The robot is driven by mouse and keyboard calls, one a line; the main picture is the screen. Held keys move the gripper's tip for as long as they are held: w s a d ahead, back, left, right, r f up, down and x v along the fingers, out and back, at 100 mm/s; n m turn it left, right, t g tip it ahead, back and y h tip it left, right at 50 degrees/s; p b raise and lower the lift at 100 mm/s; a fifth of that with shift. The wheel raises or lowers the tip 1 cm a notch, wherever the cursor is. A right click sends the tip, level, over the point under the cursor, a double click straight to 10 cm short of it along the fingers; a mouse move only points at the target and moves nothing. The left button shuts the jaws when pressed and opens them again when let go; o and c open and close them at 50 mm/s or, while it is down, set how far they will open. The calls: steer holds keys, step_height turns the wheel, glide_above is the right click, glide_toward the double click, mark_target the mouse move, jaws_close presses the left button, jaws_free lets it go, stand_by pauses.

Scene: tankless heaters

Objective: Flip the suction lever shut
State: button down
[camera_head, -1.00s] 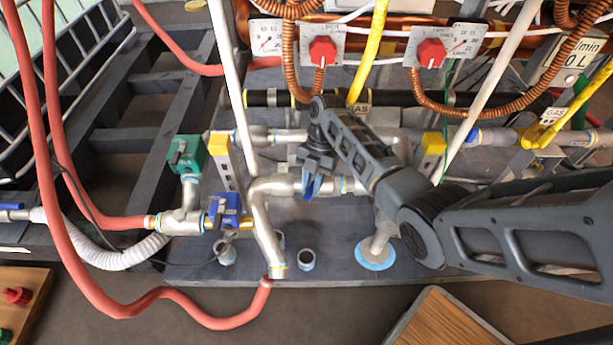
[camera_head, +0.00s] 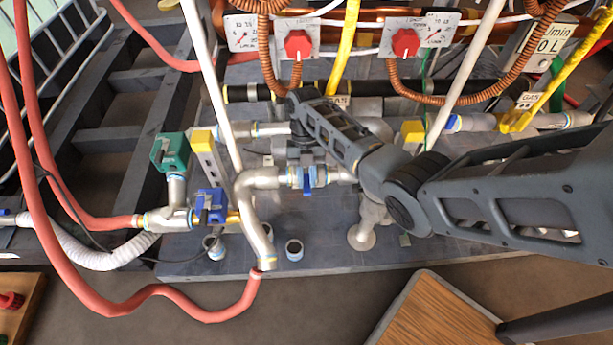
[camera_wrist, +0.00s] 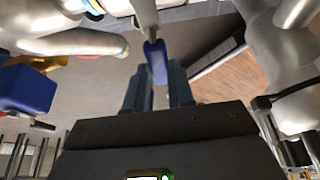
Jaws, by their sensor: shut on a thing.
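A blue lever (camera_head: 307,181) sits on the silver suction pipe (camera_head: 335,175), near the middle of the head view. It points down in that picture, crosswise to the pipe. In the wrist view the blue lever (camera_wrist: 155,62) stands between the two fingertips. My gripper (camera_wrist: 157,80) is shut on it. In the head view my gripper (camera_head: 306,160) is at the pipe, just above the lever, and its fingers are partly hidden by the wrist.
Another blue valve handle (camera_head: 211,204) and a green box (camera_head: 171,152) are on the left pipework. A red hose (camera_head: 130,308) loops in front. A white pole (camera_head: 212,90) rises left of my gripper. A wooden-topped table (camera_head: 440,315) stands at front right.

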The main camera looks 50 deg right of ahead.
steer(key=c, duration=1)
jaws_free()
steer(key=shift+o, duration=0.2)
